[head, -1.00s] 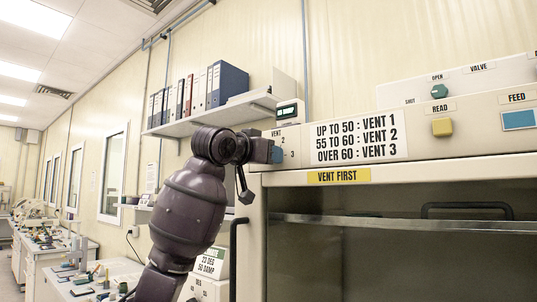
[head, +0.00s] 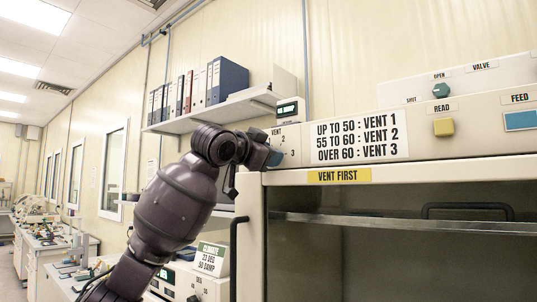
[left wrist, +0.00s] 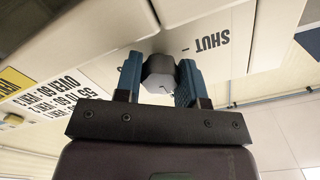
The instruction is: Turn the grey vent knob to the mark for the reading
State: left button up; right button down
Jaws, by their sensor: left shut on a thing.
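My left gripper (head: 274,154) is at the vent dial on the left end of the cream panel. In the left wrist view its two blue fingers (left wrist: 159,68) are shut on the grey vent knob (left wrist: 157,76), one on each side. The knob is hidden behind the fingers in the head view. The marks 2 (head: 284,144) and 3 (head: 292,153) show beside the gripper; the knob's pointer cannot be made out. A sign (head: 358,135) reads up to 50: vent 1, 55 to 60: vent 2, over 60: vent 3. My right gripper is not in view.
A small display (head: 287,110) stands above the dial; its digits are too small to read. A yellow READ button (head: 443,127), a blue FEED button (head: 520,120) and a green valve knob (head: 440,90) are to the right. A climate sign (head: 213,258) stands below left.

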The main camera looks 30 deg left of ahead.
pick_arm(q)
jog(key=o, duration=0.6)
jog(key=shift+o, duration=0.2)
jog(key=s+b, duration=0.3)
jog(key=s, duration=0.8)
jog(key=shift+a, duration=0.4)
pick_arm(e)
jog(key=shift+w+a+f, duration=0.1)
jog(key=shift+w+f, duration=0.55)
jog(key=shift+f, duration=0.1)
pick_arm(q)
jog(key=shift+w, duration=0.1)
